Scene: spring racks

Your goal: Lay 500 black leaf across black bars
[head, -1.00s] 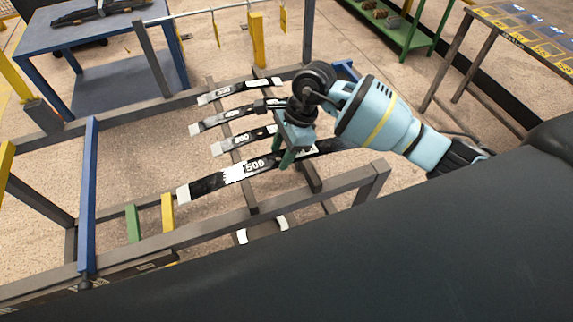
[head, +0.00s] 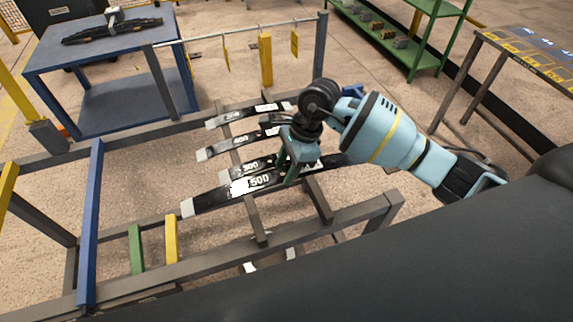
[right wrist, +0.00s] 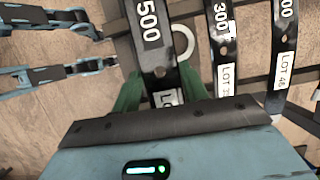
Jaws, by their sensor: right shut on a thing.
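The 500 black leaf (head: 215,195) is a long, slightly curved dark strip with pale ends, a white label and "500" on it. My right gripper (head: 292,178) is shut on it, right of its number. In the right wrist view the leaf (right wrist: 148,40) runs between the green fingers of my right gripper (right wrist: 158,92). Two dark bars, the left one (head: 256,222) and the right one (head: 319,201), run beneath the leaf. It seems slightly above them, but the gap is hard to judge. The gripper hides part of the leaf. My left gripper does not show in the head view.
Smaller black leaves, one marked 300 (head: 236,171), lie behind on the same bars. The rack's front rail (head: 345,215) and blue post (head: 90,225) border the space. A blue table (head: 60,60) stands at back left, green shelving (head: 425,62) at back right.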

